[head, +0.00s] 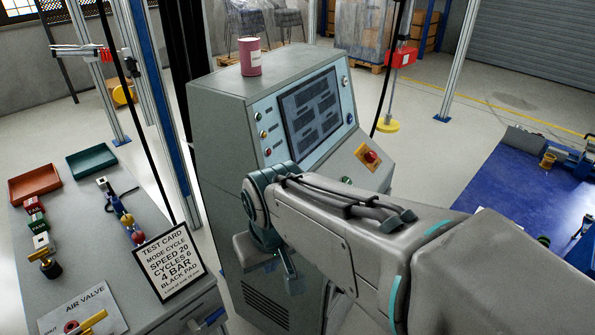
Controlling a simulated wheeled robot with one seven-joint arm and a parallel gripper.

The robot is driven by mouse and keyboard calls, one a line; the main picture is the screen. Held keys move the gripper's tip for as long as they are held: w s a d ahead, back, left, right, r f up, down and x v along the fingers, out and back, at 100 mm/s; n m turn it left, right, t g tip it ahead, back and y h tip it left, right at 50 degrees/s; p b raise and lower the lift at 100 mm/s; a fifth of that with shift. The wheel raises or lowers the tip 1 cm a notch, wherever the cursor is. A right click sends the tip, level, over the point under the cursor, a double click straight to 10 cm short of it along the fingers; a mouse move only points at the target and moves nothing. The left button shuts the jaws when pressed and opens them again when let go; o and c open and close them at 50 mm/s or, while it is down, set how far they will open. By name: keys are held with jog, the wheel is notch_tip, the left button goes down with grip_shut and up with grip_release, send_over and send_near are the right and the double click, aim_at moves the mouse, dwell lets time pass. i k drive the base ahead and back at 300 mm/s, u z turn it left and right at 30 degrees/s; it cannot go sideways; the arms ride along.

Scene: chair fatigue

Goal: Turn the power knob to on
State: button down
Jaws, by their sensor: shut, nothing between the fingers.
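A grey control cabinet (217,140) stands in the middle, with a sloping panel and a dark screen (310,112). A red rotary knob on a yellow plate (370,156) sits on the lower right of the panel; I cannot read its label or its setting. It is the likeliest power knob. My arm reaches in from the lower right, across the cabinet's front. My gripper (290,284) hangs low before the cabinet, left of and below the red knob and apart from it. It is shut and empty; its fingertips are small and partly hidden by my wrist.
Small buttons (263,134) line the screen's left side. A pink can (250,57) stands on the cabinet. The left bench holds red (35,184) and green trays (91,161), a test card (161,265) and an air valve (88,322). A blue-topped table (520,200) stands right.

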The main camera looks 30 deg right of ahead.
aim_at(371, 155)
jog(key=u, duration=0.05)
jog(key=k, duration=0.7)
jog(key=z, duration=0.85)
jog(key=i, duration=1)
jog(key=u, duration=0.55)
jog(key=k, duration=1.1)
jog(key=z, duration=0.35)
jog(key=i, duration=0.65)
jog(key=z, duration=0.35)
jog(key=k, duration=0.25)
jog(key=z, duration=0.05)
